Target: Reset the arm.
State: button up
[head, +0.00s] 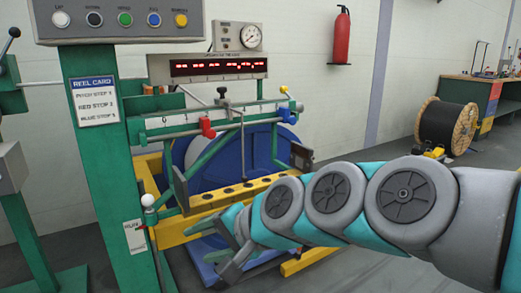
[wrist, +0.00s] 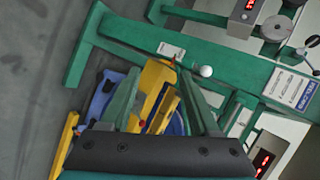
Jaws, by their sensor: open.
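My arm (head: 330,200) reaches in from the right edge of the head view, stretched leftward and low across the front of the strander. My gripper (head: 222,250) is at its end, low, beside the green post and in front of the yellow beam (head: 240,192). In the wrist view my gripper (wrist: 158,78) shows two green fingers spread apart with nothing held between them. Behind the gap are yellow and blue machine parts. I cannot tell whether a finger touches anything.
A green post (head: 100,150) carries a button panel (head: 125,20), a reel card (head: 93,101) and a white-knobbed lever (head: 148,201). A blue reel (head: 235,155) sits behind the rail with red and blue clamps. A cable drum (head: 447,124) stands right, on open floor.

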jog(key=s+d+f+n+g+h, duration=0.2)
jog(key=s+d+f+g+h, duration=0.1)
jog(key=s+d+f, duration=0.5)
jog(key=s+d+f+n+g+h+p, duration=0.1)
jog(key=s+d+f+n+g+h, duration=0.2)
jog(key=s+d, duration=1)
jog(key=d+f+g+h, duration=0.1)
jog(key=d+f+h, duration=0.2)
jog(key=d+f, duration=0.1)
jog(key=shift+f+p, duration=0.3)
jog(key=shift+f, duration=0.35)
